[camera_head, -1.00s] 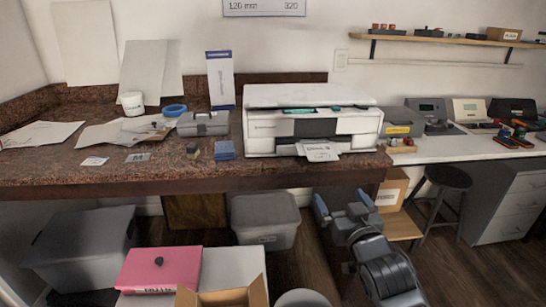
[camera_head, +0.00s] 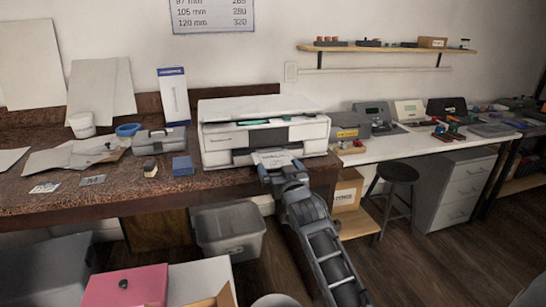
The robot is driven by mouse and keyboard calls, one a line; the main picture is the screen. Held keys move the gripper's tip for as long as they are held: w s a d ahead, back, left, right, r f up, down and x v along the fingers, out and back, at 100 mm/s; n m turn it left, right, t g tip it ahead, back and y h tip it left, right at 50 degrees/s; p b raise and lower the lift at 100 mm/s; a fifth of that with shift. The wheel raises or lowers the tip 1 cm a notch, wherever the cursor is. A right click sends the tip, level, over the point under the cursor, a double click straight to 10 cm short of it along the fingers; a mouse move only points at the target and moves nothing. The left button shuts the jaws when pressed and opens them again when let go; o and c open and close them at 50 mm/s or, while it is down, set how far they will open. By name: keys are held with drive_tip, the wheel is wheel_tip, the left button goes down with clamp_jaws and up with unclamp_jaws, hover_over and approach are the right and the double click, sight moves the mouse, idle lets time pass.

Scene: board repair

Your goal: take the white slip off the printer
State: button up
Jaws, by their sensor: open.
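The white printer (camera_head: 218,142) stands on the granite counter, right of its middle. The white slip (camera_head: 273,157) with dark print lies at the printer's front output slot and sticks out toward me. My gripper (camera_head: 281,167) is at the slip's near edge, with its fingers spread apart. The slip is not clamped. The near part of the slip is partly hidden by my gripper, so I cannot tell whether the fingers touch it.
A blue box (camera_head: 183,166) and a grey toolbox (camera_head: 159,140) sit left of the printer. A yellow-and-grey case (camera_head: 349,126) stands close on its right. A black stool (camera_head: 399,173) and a cardboard box (camera_head: 347,187) are below right. Floor is clear at lower right.

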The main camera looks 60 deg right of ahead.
drive_tip(key=shift+w+d, duration=0.2)
drive_tip(key=shift+d, duration=0.05)
drive_tip(key=shift+c, duration=0.2)
drive_tip(key=c, duration=0.7)
drive_tip(key=shift+a+r, duration=0.25)
drive_tip(key=shift+r, duration=0.15)
wheel_tip(320, 180, up, 7)
drive_tip(key=a+b, duration=0.4)
drive_tip(key=a, duration=1.5)
drive_tip(key=shift+s+a+f, duration=0.2)
drive_tip(key=shift+a+f, duration=0.05)
drive_tip(key=shift+f, duration=0.15)
